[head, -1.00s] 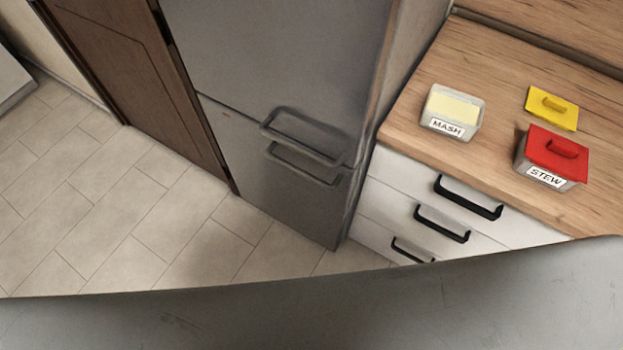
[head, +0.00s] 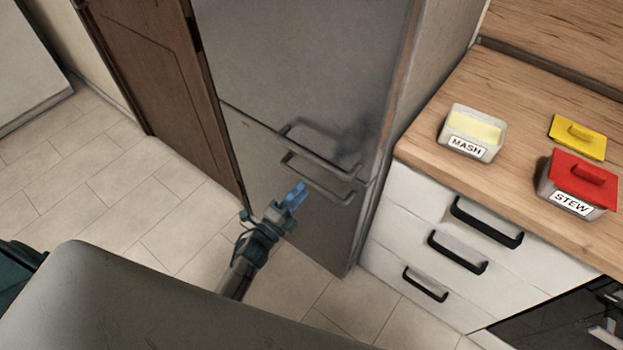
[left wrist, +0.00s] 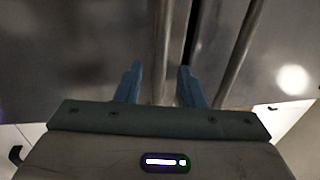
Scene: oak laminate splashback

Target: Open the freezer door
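The tall grey fridge-freezer has an upper door (head: 300,60) and a lower door (head: 290,215), split by a seam. A bar handle sits on each side of the seam: the upper handle (head: 320,152) and the lower handle (head: 318,180). My left gripper (head: 297,195) is in front of the lower door, just below and left of the lower handle. In the left wrist view my left gripper (left wrist: 160,68) has its blue fingers apart. One handle bar (left wrist: 163,45) lines up between them, apparently still ahead of the tips.
A counter (head: 500,90) on the right holds a MASH box (head: 471,145), a red-lidded STEW box (head: 578,185) and a yellow lid (head: 577,138). White drawers (head: 415,215) with black handles stand beside the fridge. A brown door (head: 150,65) is left. Tiled floor (head: 150,190) is clear.

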